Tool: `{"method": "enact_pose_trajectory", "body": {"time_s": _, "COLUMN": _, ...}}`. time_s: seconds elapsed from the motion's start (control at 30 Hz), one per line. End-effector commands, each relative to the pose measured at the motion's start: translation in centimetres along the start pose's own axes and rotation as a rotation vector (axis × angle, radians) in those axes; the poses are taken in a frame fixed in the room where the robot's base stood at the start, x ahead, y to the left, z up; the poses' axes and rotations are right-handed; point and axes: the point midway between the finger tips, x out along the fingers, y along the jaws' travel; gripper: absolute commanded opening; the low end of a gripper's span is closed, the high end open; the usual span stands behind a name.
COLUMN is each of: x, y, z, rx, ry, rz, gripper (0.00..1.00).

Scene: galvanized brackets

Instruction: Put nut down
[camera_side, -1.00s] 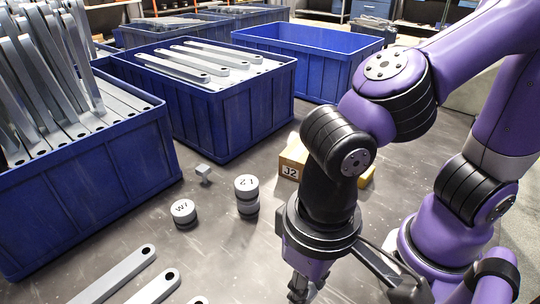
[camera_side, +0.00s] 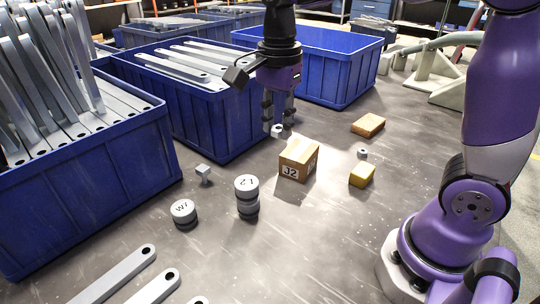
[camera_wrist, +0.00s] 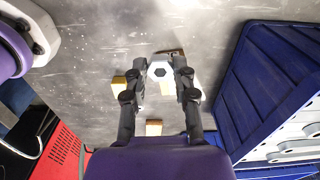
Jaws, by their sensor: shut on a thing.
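A light grey nut (camera_side: 277,131) is gripped between the fingertips of my gripper (camera_side: 278,122). In the wrist view the nut (camera_wrist: 160,72) shows its dark hexagonal hole, with a finger of my gripper (camera_wrist: 161,76) on each side. My gripper points down, behind and to the left of the cardboard box marked J2 in the side view. The nut appears to be above the table, but its exact height is hard to tell.
The J2 box (camera_side: 298,160) stands close by. Wooden blocks (camera_side: 368,125) (camera_side: 362,174) and a small grey piece (camera_side: 362,153) lie to the right. Blue bins (camera_side: 225,120) (camera_side: 335,75) stand behind.

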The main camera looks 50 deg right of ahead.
Motion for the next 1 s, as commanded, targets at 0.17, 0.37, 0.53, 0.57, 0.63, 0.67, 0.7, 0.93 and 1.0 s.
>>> {"method": "enact_pose_trajectory", "body": {"time_s": 0.17, "x": 1.1, "y": -0.5, "z": -3.0, "rx": 0.050, "ry": 0.000, "rz": 0.004, "gripper": 0.00}}
{"method": "enact_pose_trajectory", "body": {"time_s": 0.37, "x": 4.3, "y": -1.4, "z": -8.1, "rx": 0.049, "ry": -0.001, "rz": 0.005, "gripper": 0.00}}
{"method": "enact_pose_trajectory", "body": {"time_s": 0.53, "x": 6.2, "y": -2.0, "z": -11.2, "rx": 0.043, "ry": -0.001, "rz": 0.003, "gripper": 0.00}}
{"method": "enact_pose_trajectory", "body": {"time_s": 0.57, "x": 6.4, "y": -2.1, "z": -11.6, "rx": 0.042, "ry": 0.000, "rz": 0.002, "gripper": 0.00}}
{"method": "enact_pose_trajectory", "body": {"time_s": 0.63, "x": 6.8, "y": -2.2, "z": -12.1, "rx": 0.040, "ry": 0.000, "rz": 0.001, "gripper": 0.00}}
{"method": "enact_pose_trajectory", "body": {"time_s": 0.67, "x": 6.9, "y": -2.3, "z": -12.2, "rx": 0.040, "ry": 0.000, "rz": 0.001, "gripper": 0.00}}
{"method": "enact_pose_trajectory", "body": {"time_s": 0.7, "x": 7.2, "y": -2.3, "z": -12.3, "rx": 0.039, "ry": 0.000, "rz": 0.002, "gripper": 0.00}}
{"method": "enact_pose_trajectory", "body": {"time_s": 0.93, "x": 10.5, "y": -2.2, "z": -12.3, "rx": 0.037, "ry": -0.001, "rz": 0.002, "gripper": 0.00}}
{"method": "enact_pose_trajectory", "body": {"time_s": 1.0, "x": 10.9, "y": -2.2, "z": -12.3, "rx": 0.037, "ry": 0.000, "rz": 0.002, "gripper": 0.00}}
